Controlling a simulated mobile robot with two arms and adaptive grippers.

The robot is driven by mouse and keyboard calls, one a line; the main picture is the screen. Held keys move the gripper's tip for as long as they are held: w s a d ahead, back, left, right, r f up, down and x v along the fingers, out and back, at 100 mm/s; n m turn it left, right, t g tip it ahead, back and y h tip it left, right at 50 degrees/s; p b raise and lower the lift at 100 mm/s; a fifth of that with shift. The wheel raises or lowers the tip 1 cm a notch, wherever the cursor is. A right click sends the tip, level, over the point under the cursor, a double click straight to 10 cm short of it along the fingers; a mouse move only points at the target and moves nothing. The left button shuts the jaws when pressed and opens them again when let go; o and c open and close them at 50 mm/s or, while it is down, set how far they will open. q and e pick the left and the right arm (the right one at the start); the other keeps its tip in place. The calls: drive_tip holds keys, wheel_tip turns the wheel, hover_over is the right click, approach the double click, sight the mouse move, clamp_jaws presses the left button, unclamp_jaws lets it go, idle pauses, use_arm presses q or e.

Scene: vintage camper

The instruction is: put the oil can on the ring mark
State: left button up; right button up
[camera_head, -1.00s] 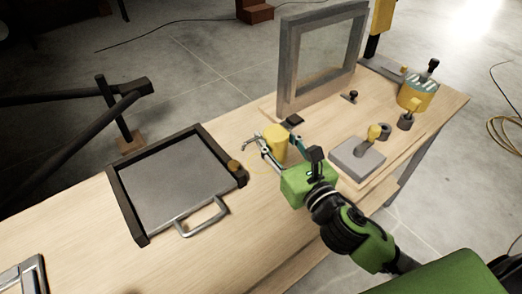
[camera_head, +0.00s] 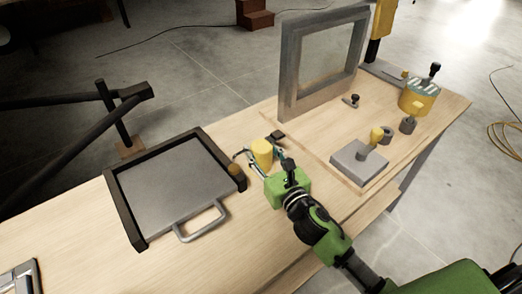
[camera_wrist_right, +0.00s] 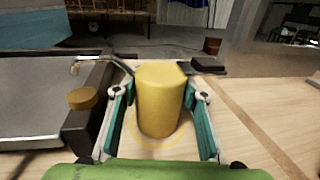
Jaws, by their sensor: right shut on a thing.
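The oil can is a yellow cylinder (camera_head: 262,152) with a thin grey spout pointing left; it also shows in the right wrist view (camera_wrist_right: 160,98). My right gripper (camera_head: 263,149) has its teal-padded fingers on either side of the can and is shut on it. The can is upright. The ring mark (camera_wrist_right: 160,147) is a thin yellow circle on the wooden tabletop; its near and left parts show around the can's base, and the can hides the rest. I cannot tell whether the base touches the table. My left gripper is not in view.
A dark-framed tray (camera_head: 126,217) with a grey panel and handle lies just left of the can, a brown knob (camera_head: 235,169) on its corner. A small black block (camera_head: 277,136) is close behind. A grey upright frame (camera_head: 288,75) and a grey block with yellow knob (camera_head: 352,162) stand right.

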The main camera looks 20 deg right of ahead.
drive_tip(key=shift+f, duration=0.1)
drive_tip(key=o, duration=1.3)
drive_tip(key=shift+r, duration=0.25)
drive_tip(key=s, duration=0.3)
drive_tip(key=s+d+b, duration=0.1)
drive_tip(key=s, duration=0.3)
drive_tip(key=s+b, duration=0.1)
drive_tip(key=s, duration=0.3)
drive_tip(key=shift+d+f, duration=0.2)
drive_tip(key=shift+d, duration=0.2)
drive_tip(key=shift+s+r, duration=0.15)
drive_tip(key=shift+s, duration=0.3)
